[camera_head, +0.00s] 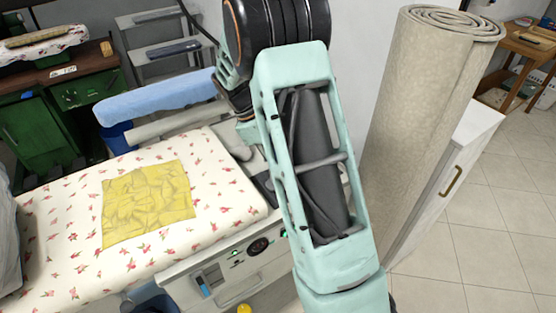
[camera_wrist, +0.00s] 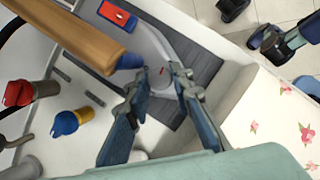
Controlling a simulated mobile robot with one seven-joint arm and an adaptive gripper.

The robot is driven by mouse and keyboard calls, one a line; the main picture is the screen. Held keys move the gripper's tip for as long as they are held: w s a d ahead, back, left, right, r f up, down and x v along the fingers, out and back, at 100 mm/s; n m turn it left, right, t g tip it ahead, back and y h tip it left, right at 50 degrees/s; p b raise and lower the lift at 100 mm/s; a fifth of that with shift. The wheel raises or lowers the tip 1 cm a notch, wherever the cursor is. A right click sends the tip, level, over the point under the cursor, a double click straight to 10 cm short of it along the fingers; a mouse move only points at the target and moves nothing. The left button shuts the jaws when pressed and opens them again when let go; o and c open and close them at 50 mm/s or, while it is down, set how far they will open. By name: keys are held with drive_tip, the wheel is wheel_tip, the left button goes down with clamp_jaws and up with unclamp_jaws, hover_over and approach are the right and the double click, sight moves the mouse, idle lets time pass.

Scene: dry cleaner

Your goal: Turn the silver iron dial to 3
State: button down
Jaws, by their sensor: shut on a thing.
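In the wrist view, the silver iron (camera_wrist: 150,42) rests on a dark ribbed pad (camera_wrist: 205,58). It has a brown wooden handle (camera_wrist: 75,35) and a red switch piece (camera_wrist: 117,15). Its pale round dial (camera_wrist: 161,80) carries a small red mark. My gripper (camera_wrist: 158,73) has its two fingertips on either side of the dial, closed on it. The numbers on the dial are too small to read. In the head view my arm hides the gripper, the dial and most of the iron.
Red (camera_wrist: 18,93) and blue-yellow (camera_wrist: 66,123) valve handles stand near the iron. A rolled carpet (camera_head: 415,120) stands right of my arm.

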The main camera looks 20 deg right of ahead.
drive_tip(key=shift+w, duration=0.1)
idle(0.3)
drive_tip(key=c, duration=1.7)
unclamp_jaws()
drive_tip(key=shift+r, duration=0.1)
drive_tip(key=v, duration=1.1)
drive_tip(key=shift+w+a+r, duration=0.1)
drive_tip(key=shift+r, duration=0.3)
